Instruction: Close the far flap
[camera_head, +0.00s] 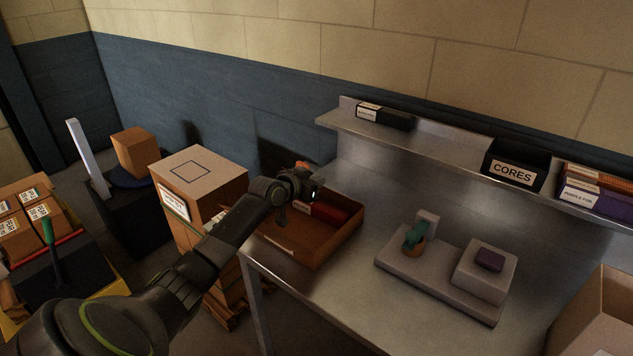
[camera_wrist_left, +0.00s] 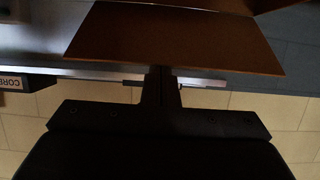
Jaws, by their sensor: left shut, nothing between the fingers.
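My left gripper (camera_head: 312,190) is shut and empty, above the back part of the brown open-topped box (camera_head: 322,256) on the steel table. In the left wrist view its fingers (camera_wrist_left: 160,82) meet the edge of a flat orange-brown panel (camera_wrist_left: 170,40) in the picture. I cannot tell whether they touch it, or whether it is the far flap or a wall. A small orange patch (camera_head: 302,164) shows just behind the gripper in the head view. A red item with a white label (camera_head: 328,210) lies inside the box. My right gripper is not in view.
A grey fixture (camera_head: 430,280) stands mid-table, with bare metal around it. An open cardboard box (camera_head: 605,305) is at the lower right. A shelf holds a black CORES bin (camera_head: 515,168). A tall carton (camera_head: 205,165) stands left of the table.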

